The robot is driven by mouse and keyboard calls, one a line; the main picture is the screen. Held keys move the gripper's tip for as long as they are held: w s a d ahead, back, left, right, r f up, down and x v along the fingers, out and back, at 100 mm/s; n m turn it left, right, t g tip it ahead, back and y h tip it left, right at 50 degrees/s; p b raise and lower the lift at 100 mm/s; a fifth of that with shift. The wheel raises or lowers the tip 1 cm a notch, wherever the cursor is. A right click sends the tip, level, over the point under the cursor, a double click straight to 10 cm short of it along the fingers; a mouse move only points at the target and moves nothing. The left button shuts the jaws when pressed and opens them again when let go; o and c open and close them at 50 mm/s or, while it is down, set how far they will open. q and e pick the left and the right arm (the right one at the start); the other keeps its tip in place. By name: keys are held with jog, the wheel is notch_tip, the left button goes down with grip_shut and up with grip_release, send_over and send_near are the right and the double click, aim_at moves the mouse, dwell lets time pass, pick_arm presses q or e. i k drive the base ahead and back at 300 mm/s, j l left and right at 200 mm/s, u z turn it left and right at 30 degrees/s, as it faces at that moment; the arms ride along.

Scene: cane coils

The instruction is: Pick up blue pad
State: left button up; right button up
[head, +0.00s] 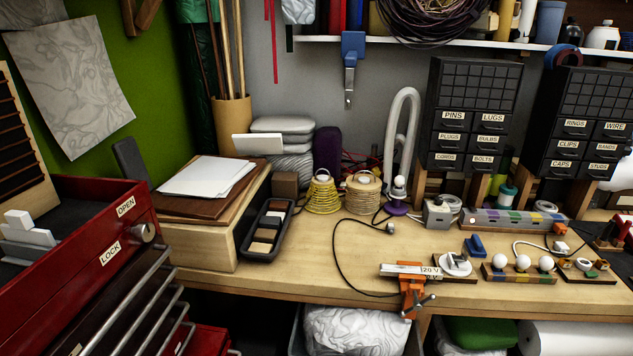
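A small blue piece (474,246) lies on the wooden workbench (345,262), right of the middle. It is the thing that best fits a blue pad, but it is small and its exact shape is hard to tell. It sits just behind a round white fitting (456,264) on a dark base and left of a row of white bulbs (523,263). Neither of my grippers is in view. Nothing touches the blue piece from above.
A red tool chest (85,205) fills the left.

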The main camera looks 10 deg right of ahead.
aim_at(473, 245)
jog(key=z, duration=1.3)
